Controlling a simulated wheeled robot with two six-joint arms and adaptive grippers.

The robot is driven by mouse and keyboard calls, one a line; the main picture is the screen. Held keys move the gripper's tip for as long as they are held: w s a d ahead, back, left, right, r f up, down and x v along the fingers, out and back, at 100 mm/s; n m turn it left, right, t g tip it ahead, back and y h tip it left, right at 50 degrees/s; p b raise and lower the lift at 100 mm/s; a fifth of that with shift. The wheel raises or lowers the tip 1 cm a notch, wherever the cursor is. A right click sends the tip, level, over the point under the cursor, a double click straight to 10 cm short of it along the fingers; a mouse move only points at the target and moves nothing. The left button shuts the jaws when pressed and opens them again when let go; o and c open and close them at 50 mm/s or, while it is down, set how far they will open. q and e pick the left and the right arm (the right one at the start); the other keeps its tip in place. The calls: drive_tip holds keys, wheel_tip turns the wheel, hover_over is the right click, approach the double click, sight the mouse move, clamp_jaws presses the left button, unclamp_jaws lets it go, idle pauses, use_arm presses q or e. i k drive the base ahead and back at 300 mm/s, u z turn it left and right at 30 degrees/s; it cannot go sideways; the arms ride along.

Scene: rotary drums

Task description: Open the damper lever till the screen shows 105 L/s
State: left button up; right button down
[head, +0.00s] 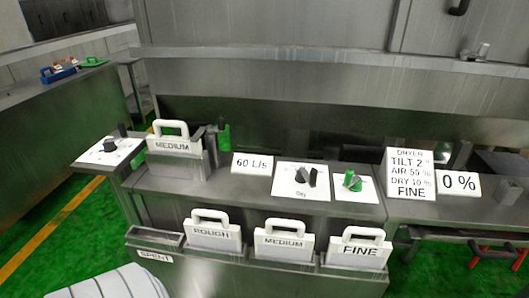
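The screen (252,163) is a white sign on the grey bench, and it reads 60 L/s. I cannot tell for certain which control is the damper lever. A green upright piece (223,137) stands behind the bench, left of the screen. Right of the screen, a white plate (302,182) carries dark knobs, and a smaller white plate (355,186) carries a green and grey knob. At the far left, another white plate (108,151) has a dark knob and a short black upright. Neither of my grippers shows in the head view.
A MEDIUM handled plate (173,146) stands in a holder on the bench. ROUGH (214,232), MEDIUM (284,243) and FINE (359,250) plates line the front. A dryer sign (409,174) and a 0 % sign (459,184) stand right. Green floor (62,240) is open at left.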

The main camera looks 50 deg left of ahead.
sight(302, 176)
drive_tip(key=z, duration=0.55)
drive_tip(key=k, duration=0.65)
drive_tip(key=z, duration=0.65)
drive_tip(key=i, duration=0.95)
drive_tip(key=u, duration=0.95)
drive_tip(key=i, duration=0.75)
drive_tip(key=u, duration=0.85)
